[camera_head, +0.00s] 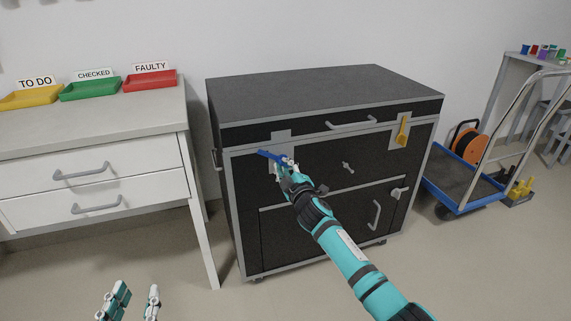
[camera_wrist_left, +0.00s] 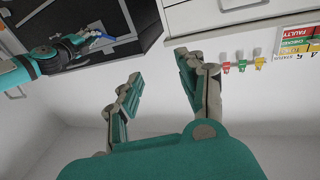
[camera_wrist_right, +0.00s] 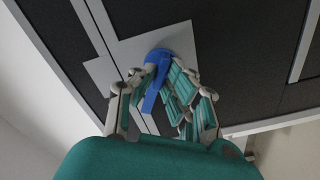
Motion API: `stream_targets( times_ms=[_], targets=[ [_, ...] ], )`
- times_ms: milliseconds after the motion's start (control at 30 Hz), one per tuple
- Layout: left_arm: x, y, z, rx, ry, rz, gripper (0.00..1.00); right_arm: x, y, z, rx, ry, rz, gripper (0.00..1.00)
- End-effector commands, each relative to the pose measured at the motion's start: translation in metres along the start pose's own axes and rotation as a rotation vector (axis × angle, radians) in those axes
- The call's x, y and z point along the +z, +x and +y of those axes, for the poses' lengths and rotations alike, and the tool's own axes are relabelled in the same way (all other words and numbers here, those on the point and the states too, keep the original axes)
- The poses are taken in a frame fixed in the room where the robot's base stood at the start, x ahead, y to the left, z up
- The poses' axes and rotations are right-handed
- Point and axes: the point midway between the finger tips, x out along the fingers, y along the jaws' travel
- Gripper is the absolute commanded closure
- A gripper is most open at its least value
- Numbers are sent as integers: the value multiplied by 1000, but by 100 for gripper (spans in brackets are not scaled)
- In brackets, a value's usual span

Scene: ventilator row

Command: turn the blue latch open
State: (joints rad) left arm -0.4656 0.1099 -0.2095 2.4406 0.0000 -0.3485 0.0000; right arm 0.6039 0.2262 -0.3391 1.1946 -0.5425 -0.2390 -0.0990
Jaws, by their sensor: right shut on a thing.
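The blue latch (camera_head: 266,154) is on a grey plate at the upper left of the black case's front. In the head view its handle points left, nearly level and slightly tilted. My right gripper (camera_head: 284,166) is at the latch. In the right wrist view the fingers are closed around the latch (camera_wrist_right: 158,64), with its round end and part of its handle showing between them. The fingers hide part of the handle. My left gripper (camera_head: 138,292) is open and empty, low at the left, away from the case; its spread fingers also show in the left wrist view (camera_wrist_left: 158,78).
The black case (camera_head: 320,92) also has a yellow latch (camera_head: 403,130) hanging down at the right and several grey handles. A white drawer table (camera_head: 90,135) with coloured trays stands left. A blue trolley (camera_head: 462,180) stands right. Floor in front is clear.

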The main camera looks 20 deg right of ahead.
Motion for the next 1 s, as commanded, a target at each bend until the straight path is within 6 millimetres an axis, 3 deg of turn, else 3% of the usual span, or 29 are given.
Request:
stream_targets(
  times_ms=[500,1000],
  targets=[
    [39,-10,-6,-14,4,-228,60,0,0,-2,-1,-430,0,100],
    [49,-14,-8,-17,4,-285,60,0,0,-3,-1,-582,1,100]
  ],
)
